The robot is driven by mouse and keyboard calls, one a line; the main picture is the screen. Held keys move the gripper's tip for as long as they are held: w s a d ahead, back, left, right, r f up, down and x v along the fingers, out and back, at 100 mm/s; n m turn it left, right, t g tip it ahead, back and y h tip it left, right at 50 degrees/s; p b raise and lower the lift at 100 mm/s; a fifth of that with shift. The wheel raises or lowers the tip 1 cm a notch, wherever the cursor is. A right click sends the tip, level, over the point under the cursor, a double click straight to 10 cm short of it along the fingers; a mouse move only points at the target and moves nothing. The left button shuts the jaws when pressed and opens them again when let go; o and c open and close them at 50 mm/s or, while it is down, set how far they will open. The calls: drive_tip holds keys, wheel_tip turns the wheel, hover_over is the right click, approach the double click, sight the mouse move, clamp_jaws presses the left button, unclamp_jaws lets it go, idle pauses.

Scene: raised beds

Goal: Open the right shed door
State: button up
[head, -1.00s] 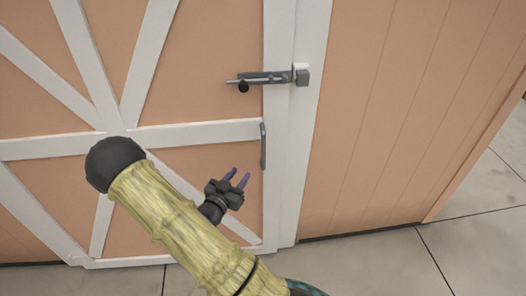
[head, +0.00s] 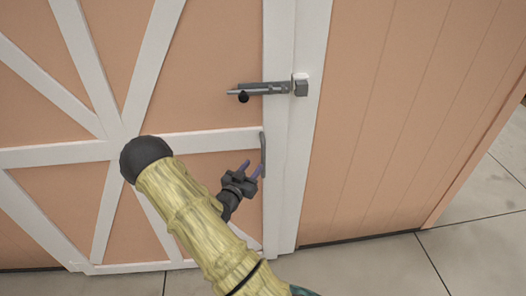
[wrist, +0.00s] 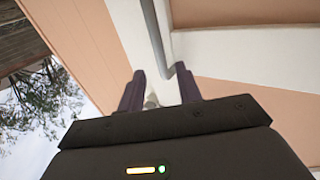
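The right shed door (head: 195,85) is peach with white trim and looks shut against the white frame. Its grey bar handle (head: 263,152) stands upright near the door's right edge. It also shows in the wrist view as a grey bar (wrist: 153,35), bent at its end and lying ahead of the gap between my fingers. My gripper (head: 250,169) is open and empty, just left of the handle's lower part. In the wrist view my two purple fingers (wrist: 160,88) are spread apart. Whether they touch the handle cannot be told.
A grey slide bolt (head: 262,88) sits on the door above the handle, with its catch (head: 300,85) on the frame. Its bar seems to stop short of the catch. Peach wall (head: 400,110) lies to the right. Paved floor (head: 370,265) is clear in front.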

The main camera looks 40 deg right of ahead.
sight(262, 154)
drive_tip(key=p+x, duration=0.2)
drive_tip(key=x, duration=0.7)
drive_tip(key=shift+f, duration=0.1)
clamp_jaws()
